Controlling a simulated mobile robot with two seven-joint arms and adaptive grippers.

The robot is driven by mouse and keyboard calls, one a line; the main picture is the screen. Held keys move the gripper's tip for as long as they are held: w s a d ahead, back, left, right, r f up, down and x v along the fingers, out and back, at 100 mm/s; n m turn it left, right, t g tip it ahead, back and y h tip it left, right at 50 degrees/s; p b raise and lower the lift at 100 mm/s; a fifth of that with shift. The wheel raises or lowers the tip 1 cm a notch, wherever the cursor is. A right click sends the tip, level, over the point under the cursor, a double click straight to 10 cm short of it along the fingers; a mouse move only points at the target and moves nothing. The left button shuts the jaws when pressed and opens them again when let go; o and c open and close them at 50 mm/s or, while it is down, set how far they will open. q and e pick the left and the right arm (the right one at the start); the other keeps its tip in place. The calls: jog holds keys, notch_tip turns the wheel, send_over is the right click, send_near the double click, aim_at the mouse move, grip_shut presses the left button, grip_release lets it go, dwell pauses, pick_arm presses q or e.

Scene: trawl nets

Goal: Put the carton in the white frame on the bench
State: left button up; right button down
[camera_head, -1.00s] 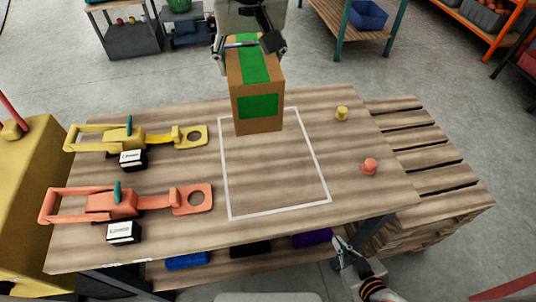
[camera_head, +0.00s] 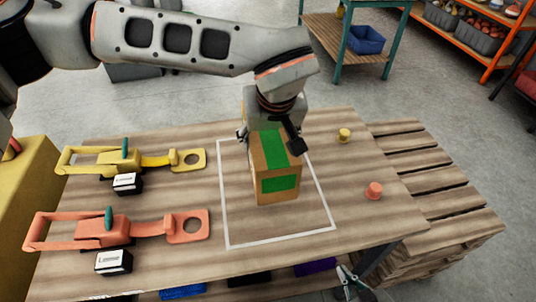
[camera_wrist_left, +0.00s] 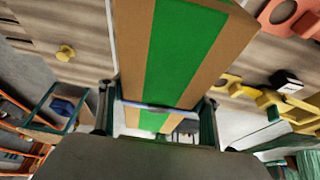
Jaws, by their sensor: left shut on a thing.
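The brown carton (camera_head: 277,170) with a green stripe and green label stands upright inside the outline of the white frame (camera_head: 281,237) on the wooden bench (camera_head: 180,222). I cannot tell whether its base touches the bench. My left gripper (camera_head: 268,138) is shut on the carton's upper part from above, one finger on each side. In the left wrist view the carton (camera_wrist_left: 182,45) lies between the fingers of the left gripper (camera_wrist_left: 156,108). My right gripper (camera_head: 352,282) is low at the bottom edge, in front of the bench and away from the carton. Its jaws are too small to judge.
A yellow clamp-like tool (camera_head: 132,160) and a red one (camera_head: 117,230) lie left of the frame, with black-and-white blocks beside them. A yellow knob (camera_head: 344,135) and a red knob (camera_head: 373,190) stand to the right. The frame's front area is bare.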

pick_arm(q)
jog(key=shift+f+b, duration=0.35)
jog(key=shift+f, duration=2.3)
jog(key=o, duration=1.8)
jog(key=shift+f, duration=0.1)
jog(key=shift+c, duration=0.2)
